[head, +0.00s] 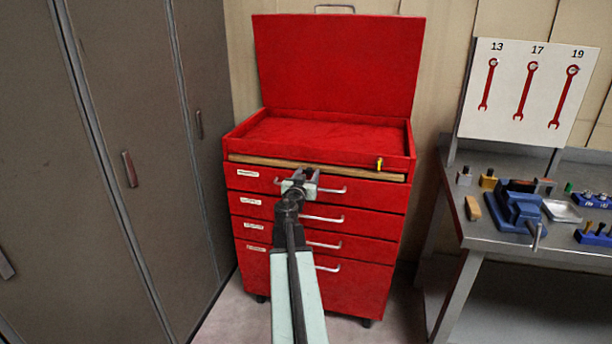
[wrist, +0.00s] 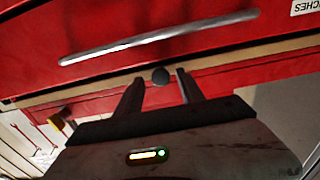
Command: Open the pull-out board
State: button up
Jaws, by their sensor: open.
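The pull-out board (head: 350,172) is a thin wooden strip across the front of the red tool cabinet, between the open top tray and the top drawer. It also shows as a tan strip in the wrist view (wrist: 235,54). A dark round knob (wrist: 160,76) sits at the board's front. My gripper (head: 306,176) is at the middle of the board's front edge. In the wrist view my gripper (wrist: 160,84) is open, with the knob between its two fingertips and gaps on both sides. In the head view my gripper hides the knob and part of the board.
The red cabinet's lid (head: 340,60) stands open. The top drawer's handle (wrist: 160,37) runs close to the board. A yellow piece (head: 380,163) is at the board's right end. Grey lockers (head: 130,120) stand left. A workbench (head: 490,225) with a blue vise (head: 517,210) stands right.

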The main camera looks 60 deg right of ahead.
jog(key=shift+a, duration=0.1)
grip_shut()
dwell(1.2)
